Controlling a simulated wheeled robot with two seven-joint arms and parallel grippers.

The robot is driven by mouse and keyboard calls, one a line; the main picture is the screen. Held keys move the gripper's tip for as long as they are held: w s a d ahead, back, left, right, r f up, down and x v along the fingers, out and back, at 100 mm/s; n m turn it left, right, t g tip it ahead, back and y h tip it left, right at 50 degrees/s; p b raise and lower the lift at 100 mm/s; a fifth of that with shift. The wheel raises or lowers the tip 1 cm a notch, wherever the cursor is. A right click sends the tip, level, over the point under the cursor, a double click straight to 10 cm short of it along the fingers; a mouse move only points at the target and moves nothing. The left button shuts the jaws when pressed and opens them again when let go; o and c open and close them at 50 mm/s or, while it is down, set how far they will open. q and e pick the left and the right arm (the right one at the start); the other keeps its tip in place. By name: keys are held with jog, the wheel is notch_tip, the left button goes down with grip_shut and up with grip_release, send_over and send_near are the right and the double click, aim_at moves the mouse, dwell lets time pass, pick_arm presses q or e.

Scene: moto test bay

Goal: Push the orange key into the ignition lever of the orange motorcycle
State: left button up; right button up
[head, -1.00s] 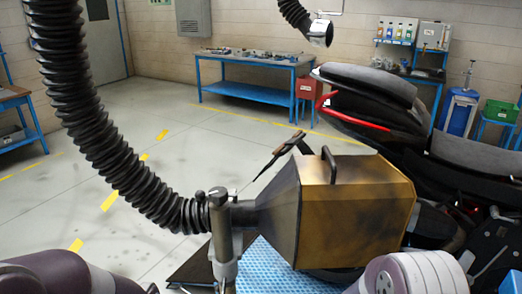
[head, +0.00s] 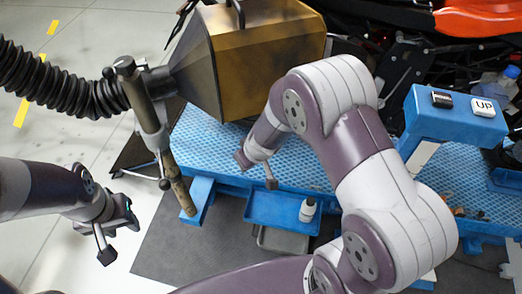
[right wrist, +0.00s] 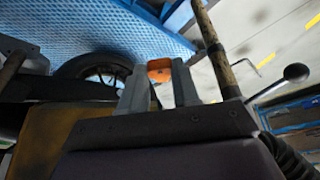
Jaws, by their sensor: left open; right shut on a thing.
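The orange key (right wrist: 159,70) shows in the right wrist view between the grey fingertips of my right gripper (right wrist: 160,84), which is shut on it. In the head view this gripper (head: 244,159) is small, over the blue lift platform beside the extractor hood, and the key cannot be made out there. The orange motorcycle shows at the top right of the head view as an orange body panel (head: 485,18) and dark parts. I cannot make out the ignition lever. My left gripper (head: 124,220) is open and empty at the lower left, above the floor, away from the motorcycle.
A brass-coloured extractor hood (head: 262,55) with a black hose (head: 60,85) and a metal stand post (head: 150,125) occupies the upper left. The blue platform (head: 205,140) carries a tray (head: 285,212). A blue control box (head: 450,115) with an UP button stands at right.

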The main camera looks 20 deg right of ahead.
jog(key=s+a+r+n+y, duration=0.1)
jog(key=a+r+n, duration=0.3)
jog(key=a, duration=0.4)
jog(key=shift+s+r+n+g+y, duration=0.3)
jog(key=shift+s+r+g, duration=0.15)
jog(key=shift+s, duration=0.15)
jog(key=w+a+f+n+g+y, duration=0.1)
jog(key=w+a+f+n, duration=0.2)
jog(key=f+n, duration=0.1)
jog(key=shift+w+a+f+n, duration=0.2)
jog(key=shift+w+f+n, duration=0.1)
jog(key=shift+w+f, duration=0.05)
jog(key=shift+r, duration=0.1)
jog(key=s+d+r+m+t+h, duration=0.1)
jog(key=s+d+r+m+h, duration=0.1)
jog(key=s+d+r+m, duration=0.3)
notch_tip(320, 180, up, 4)
jog(key=d+m, duration=0.1)
jog(key=m, duration=0.2)
jog(key=shift+s+d+t, duration=0.25)
jog(key=shift+d+t, duration=0.1)
jog(key=shift+d, duration=0.05)
